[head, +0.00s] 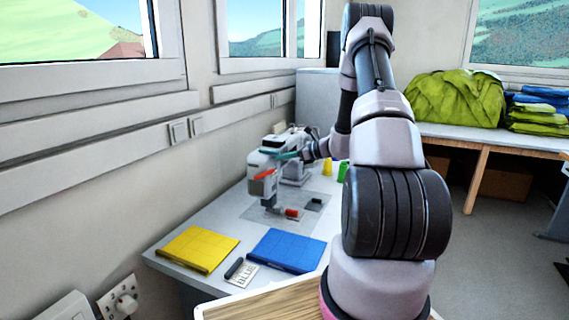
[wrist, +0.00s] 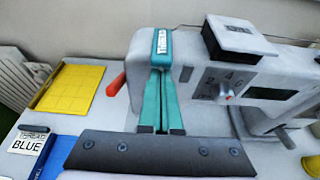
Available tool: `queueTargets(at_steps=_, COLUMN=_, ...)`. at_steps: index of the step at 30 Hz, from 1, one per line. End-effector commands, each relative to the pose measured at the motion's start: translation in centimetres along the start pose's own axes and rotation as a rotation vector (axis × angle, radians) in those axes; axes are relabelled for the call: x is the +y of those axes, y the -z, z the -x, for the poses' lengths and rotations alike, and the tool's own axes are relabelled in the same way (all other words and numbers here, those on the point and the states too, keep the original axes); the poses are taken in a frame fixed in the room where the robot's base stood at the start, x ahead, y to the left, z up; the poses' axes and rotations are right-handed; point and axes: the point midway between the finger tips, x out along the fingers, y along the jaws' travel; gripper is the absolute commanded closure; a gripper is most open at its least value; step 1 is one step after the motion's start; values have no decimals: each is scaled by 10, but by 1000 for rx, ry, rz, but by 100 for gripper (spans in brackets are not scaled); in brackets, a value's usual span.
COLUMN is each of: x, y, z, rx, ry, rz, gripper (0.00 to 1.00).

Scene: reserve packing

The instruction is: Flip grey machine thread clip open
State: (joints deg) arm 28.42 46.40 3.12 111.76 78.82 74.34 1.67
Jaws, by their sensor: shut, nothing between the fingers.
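The grey sewing machine (head: 262,185) stands on the table in the head view, and its pale body fills the middle of the wrist view (wrist: 204,105). Its thread clip (wrist: 161,42) is a small teal piece lettered THREAD at the top of the machine's head. I cannot tell whether the clip is flipped open or closed. My gripper (wrist: 161,70) has teal fingers that are shut and empty. The fingertips are at the lower end of the clip in the wrist view; whether they touch it is unclear. In the head view my gripper (head: 278,156) reaches leftward over the machine.
A red lever (wrist: 116,84) sticks out left of the machine head. A dial (wrist: 226,90) is on its right. A yellow folded cloth (head: 198,248), a blue one (head: 287,250) and a BLUE thread card (head: 242,273) lie in front. Yellow (head: 327,168) and green (head: 342,171) spools stand behind.

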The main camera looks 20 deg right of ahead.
Motion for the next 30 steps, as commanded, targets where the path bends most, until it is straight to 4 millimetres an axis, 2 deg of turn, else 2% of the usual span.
queueTargets(at_steps=11, x=0, y=-1, z=1, rx=3, ry=0, rz=0, gripper=100)
queueTargets(at_steps=30, x=0, y=-11, z=4, rx=110, ry=-1, rz=2, gripper=100)
